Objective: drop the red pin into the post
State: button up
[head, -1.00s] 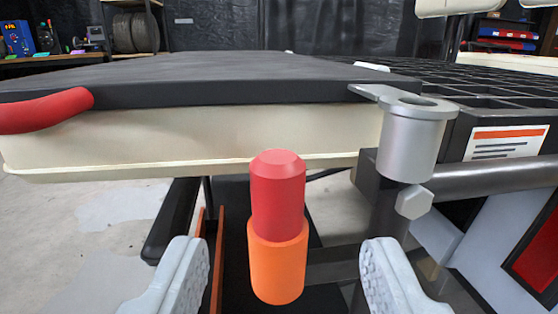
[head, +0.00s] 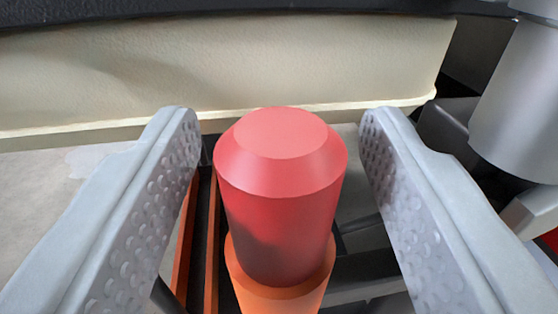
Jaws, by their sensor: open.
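The red pin (head: 280,200) stands upright in the middle of the head view, with a bevelled top. Its lower part sits in an orange holder (head: 278,292). My gripper (head: 280,125) is open, with one pale dimpled finger on each side of the pin. A gap shows between each finger and the pin. The grey post (head: 525,110) is at the right edge, and only part of its side shows. Its top opening is out of view.
A cream panel (head: 230,65) with a dark top edge runs across the back, behind the pin. A hexagonal bolt head (head: 530,212) juts from below the post at right. Brown-orange rails (head: 200,240) run below left of the pin.

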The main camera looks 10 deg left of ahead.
jog(key=c, duration=1.1)
jog(key=shift+o, duration=0.2)
